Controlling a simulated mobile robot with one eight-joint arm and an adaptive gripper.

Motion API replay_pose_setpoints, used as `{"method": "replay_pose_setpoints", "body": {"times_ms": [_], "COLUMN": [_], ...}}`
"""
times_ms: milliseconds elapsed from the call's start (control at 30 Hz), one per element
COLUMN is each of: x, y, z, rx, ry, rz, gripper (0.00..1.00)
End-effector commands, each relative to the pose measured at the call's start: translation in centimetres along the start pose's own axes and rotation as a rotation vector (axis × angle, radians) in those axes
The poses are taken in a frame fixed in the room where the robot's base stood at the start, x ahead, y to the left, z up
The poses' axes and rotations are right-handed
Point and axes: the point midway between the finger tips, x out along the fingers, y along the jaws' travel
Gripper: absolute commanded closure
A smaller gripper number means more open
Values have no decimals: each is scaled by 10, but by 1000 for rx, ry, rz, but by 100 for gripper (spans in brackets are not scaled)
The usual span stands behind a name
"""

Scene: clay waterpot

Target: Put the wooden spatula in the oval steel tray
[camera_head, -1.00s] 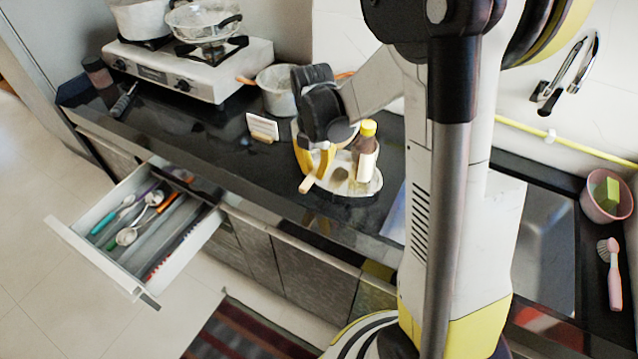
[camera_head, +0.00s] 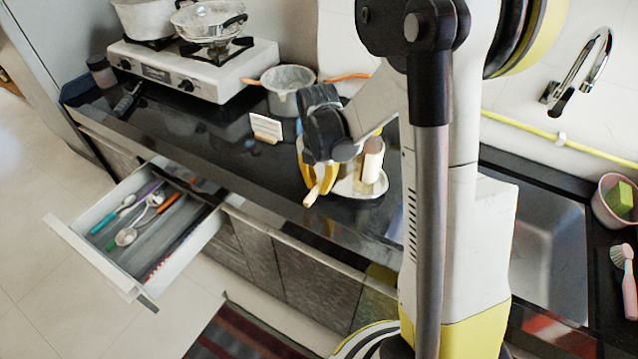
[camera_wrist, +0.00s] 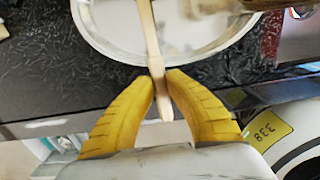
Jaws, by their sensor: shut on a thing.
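My gripper (camera_head: 318,190) is shut on the pale wooden spatula (camera_wrist: 149,35). Its two yellow fingers pinch the handle from both sides in the wrist view (camera_wrist: 163,88). The handle end (camera_head: 312,197) points toward the counter's front edge. The spatula extends away over the oval steel tray (camera_wrist: 90,32), whose rim passes just beyond the fingertips. In the head view the tray (camera_head: 368,194) lies on the dark counter, partly hidden by my gripper and arm. The spatula's far end is out of the wrist view, and I cannot tell whether it touches the tray.
A bottle (camera_head: 372,166) stands at the tray, partly behind my arm. A saucepan (camera_head: 287,88) and a small white card (camera_head: 266,127) are behind and left. The stove (camera_head: 190,70) is farther left. An open drawer (camera_head: 80,232) holds several utensils. The sink (camera_head: 548,245) is right.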

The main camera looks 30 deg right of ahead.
Motion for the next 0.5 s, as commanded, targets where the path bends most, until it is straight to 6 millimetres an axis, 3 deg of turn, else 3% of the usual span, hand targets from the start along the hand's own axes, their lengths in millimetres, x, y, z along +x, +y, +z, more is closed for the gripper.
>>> {"method": "replay_pose_setpoints", "body": {"times_ms": [67,100,167,500], "x": [1,0,0,-3], "y": [0,0,0,0], "z": [0,0,0,0], "rx": [0,0,0,0], "ry": [0,0,0,0], "rz": [0,0,0,0], "gripper": [100,82,67,67]}}
